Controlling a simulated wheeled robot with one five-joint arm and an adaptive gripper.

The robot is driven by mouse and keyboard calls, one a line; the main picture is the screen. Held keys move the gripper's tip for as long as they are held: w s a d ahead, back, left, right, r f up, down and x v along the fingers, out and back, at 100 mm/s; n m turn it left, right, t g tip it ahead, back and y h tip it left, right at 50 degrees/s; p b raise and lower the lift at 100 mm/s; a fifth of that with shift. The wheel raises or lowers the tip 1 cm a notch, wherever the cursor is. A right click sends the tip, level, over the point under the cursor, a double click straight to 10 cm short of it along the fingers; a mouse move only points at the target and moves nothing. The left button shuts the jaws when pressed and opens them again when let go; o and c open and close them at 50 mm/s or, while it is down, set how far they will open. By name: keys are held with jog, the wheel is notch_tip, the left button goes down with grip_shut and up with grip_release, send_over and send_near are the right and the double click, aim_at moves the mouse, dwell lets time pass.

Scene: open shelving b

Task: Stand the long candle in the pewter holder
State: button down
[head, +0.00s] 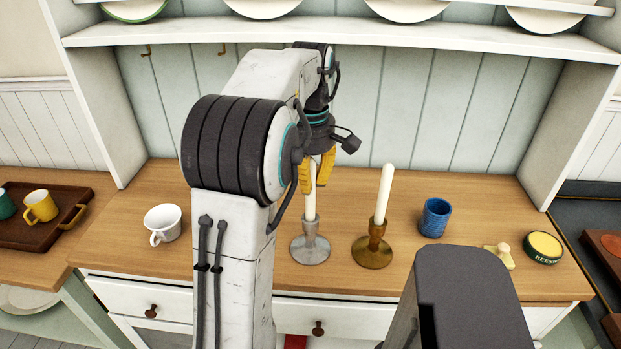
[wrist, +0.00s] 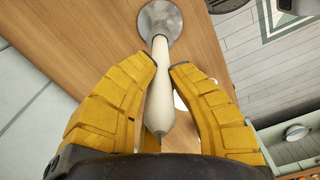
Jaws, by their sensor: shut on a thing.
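The long cream candle (head: 311,204) stands upright, or nearly so, between the yellow fingers of my gripper (head: 314,187). Its lower end meets the cup of the pewter holder (head: 310,249), which stands on the wooden counter. How deep the candle sits in the cup cannot be told. In the wrist view my gripper (wrist: 165,63) is shut on the candle (wrist: 160,100), with a finger on each side. There the candle's far end overlaps the middle of the pewter holder (wrist: 172,18).
A brass holder (head: 372,252) with another cream candle (head: 384,195) stands close on the right. Farther right are a blue cup (head: 435,218), a small yellowish knobbed thing (head: 499,256) and a round tin (head: 543,247). A white cup (head: 163,223) stands left. A plate shelf (head: 330,30) is above.

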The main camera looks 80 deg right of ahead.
dwell(0.3)
jog(key=c, duration=1.2)
grip_release()
jog(key=shift+r, duration=5.95)
